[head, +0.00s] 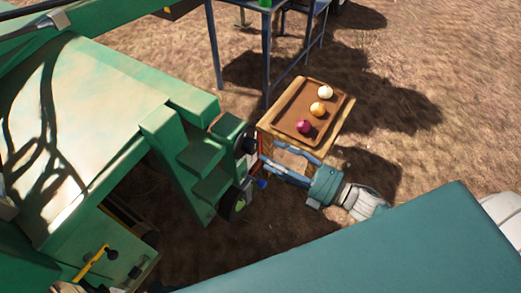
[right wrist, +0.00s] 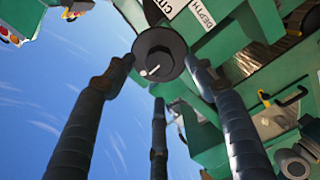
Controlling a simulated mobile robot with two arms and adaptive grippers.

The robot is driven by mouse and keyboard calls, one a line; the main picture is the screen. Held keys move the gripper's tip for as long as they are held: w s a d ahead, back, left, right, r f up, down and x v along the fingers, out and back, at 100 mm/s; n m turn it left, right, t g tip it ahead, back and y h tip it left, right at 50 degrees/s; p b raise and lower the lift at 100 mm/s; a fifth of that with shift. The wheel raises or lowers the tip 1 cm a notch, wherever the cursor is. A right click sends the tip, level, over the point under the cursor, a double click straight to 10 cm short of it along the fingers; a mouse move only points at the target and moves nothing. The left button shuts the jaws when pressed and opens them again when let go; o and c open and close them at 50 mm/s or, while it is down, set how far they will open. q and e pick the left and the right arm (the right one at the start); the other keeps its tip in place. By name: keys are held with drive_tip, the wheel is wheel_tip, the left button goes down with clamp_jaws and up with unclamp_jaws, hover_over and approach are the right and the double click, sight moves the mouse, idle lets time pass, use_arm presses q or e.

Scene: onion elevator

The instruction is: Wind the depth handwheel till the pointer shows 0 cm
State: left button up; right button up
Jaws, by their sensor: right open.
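The depth handwheel (right wrist: 160,54) is a round black knob with a white mark on its face, seen in the right wrist view beside a white label reading DEPTH (right wrist: 204,14). My right gripper (right wrist: 160,68) is open, with its dark fingers spread around the handwheel's sides; I cannot tell whether they touch it. In the head view my right gripper (head: 267,169) reaches left to the side of the green machine (head: 205,155), where dark round parts sit. The pointer and its scale cannot be made out. My left gripper is not in view.
A wooden crate (head: 340,115) with a brown top stands just above my right gripper in the head view, bearing white, orange and purple onions. A blue-grey metal frame (head: 266,60) stands behind it. Bare dry ground (head: 440,60) lies to the right.

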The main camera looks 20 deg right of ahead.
drive_tip(key=v, duration=0.5)
drive_tip(key=shift+s+d, duration=0.2)
drive_tip(key=shift+s, duration=0.05)
